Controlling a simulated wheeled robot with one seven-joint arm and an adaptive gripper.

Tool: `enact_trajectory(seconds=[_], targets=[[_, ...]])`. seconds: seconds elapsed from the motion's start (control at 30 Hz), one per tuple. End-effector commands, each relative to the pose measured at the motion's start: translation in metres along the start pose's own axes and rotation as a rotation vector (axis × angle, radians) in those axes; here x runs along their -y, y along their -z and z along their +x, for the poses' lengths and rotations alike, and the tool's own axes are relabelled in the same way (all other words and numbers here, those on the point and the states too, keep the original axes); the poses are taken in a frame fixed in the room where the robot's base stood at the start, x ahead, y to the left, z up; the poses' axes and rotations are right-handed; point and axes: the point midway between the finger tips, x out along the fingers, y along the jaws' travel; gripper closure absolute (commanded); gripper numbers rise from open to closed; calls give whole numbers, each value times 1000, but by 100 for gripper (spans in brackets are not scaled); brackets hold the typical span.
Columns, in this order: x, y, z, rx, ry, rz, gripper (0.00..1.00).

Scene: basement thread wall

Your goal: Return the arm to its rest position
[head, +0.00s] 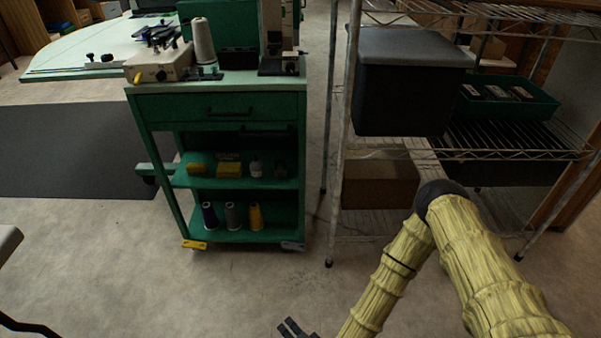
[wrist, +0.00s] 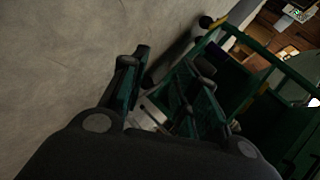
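My gripper (head: 293,328) shows at the bottom edge of the head view, low over the bare floor, in front of the green cart; only its dark tips are visible there. In the wrist view my gripper (wrist: 165,90) has its two dark fingers apart, with nothing seen between them but floor and part of the cart behind. My arm, in yellow bamboo-like covering, bends at a dark joint at the right of the head view and slopes down toward the gripper.
A green wheeled cart (head: 219,105) with thread cones (head: 231,216) on its lower shelf stands ahead. To its right, a wire rack (head: 480,152) holds a dark lidded bin (head: 405,95), a green tray (head: 506,103) and a cardboard box (head: 378,184).

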Motion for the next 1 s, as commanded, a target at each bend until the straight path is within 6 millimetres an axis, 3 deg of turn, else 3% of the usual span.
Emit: enact_trajectory(seconds=[0.03, 0.17, 0.4, 0.63, 1.0], targets=[[-19, -3, -4, 47, -51, -64, 70], [-65, -3, -33, 168, -204, -229, 70], [-140, 24, -104, 362, -477, -477, 70], [-173, 48, -155, 465, -635, -580, 70], [-200, 77, -214, 569, -802, -655, 70]])
